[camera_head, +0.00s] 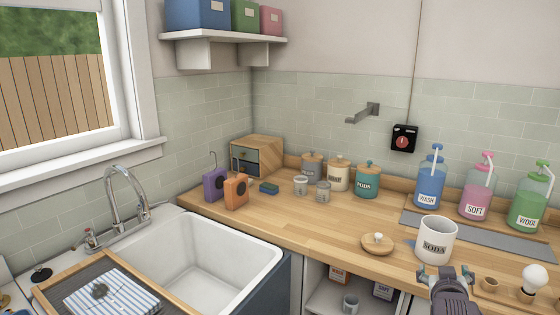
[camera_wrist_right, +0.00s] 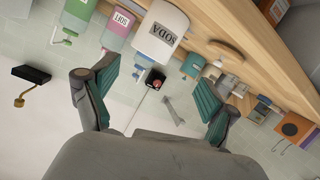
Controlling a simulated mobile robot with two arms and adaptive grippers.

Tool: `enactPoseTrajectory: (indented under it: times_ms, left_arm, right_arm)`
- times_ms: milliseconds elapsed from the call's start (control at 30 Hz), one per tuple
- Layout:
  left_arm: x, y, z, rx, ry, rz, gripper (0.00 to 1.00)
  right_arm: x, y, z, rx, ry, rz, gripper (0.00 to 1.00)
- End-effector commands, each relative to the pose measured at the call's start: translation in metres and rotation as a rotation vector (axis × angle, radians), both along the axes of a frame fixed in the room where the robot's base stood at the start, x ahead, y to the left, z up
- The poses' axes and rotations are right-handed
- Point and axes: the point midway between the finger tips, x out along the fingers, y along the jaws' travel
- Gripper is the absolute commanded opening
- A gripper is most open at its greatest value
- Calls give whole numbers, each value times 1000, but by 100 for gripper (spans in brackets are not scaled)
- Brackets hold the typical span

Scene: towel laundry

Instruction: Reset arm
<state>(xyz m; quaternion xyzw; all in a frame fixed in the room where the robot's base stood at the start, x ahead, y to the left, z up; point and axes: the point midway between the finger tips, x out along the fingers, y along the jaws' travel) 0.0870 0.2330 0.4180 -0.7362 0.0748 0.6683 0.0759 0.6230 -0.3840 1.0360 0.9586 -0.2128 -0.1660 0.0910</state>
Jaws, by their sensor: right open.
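My right gripper (camera_head: 446,274) is in the lower right of the head view, in front of a white canister (camera_head: 435,238) labelled SODA that stands without a lid on the counter. In the right wrist view, which is upside down, the gripper (camera_wrist_right: 155,70) has its two fingers spread wide with nothing between them. The SODA canister (camera_wrist_right: 163,22) shows there beyond the fingertips, apart from them. A round wooden lid with a knob (camera_head: 377,243) lies on the counter left of the canister. My left gripper is not in view.
Lidded jars (camera_head: 338,174) and a wooden box (camera_head: 257,155) stand at the back. A white sink (camera_head: 262,246) is at the left. The middle counter (camera_head: 315,226) is clear.

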Motion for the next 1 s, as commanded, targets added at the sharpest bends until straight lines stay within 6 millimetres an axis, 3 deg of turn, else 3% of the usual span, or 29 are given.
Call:
enactPoseTrajectory:
  times_ms: [167,300,400,600,1000]
  left_arm:
    - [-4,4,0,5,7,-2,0]
    - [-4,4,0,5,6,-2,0]
    - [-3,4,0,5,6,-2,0]
    - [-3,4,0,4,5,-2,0]
    - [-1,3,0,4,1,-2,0]
  right_arm:
    - [-61,35,-70,47,191,72,86]
    - [-137,78,-128,114,399,157,86]
    - [-187,104,-155,157,526,210,86]
    - [-257,138,-180,219,698,283,86]
    - [-359,179,-194,307,936,384,86]
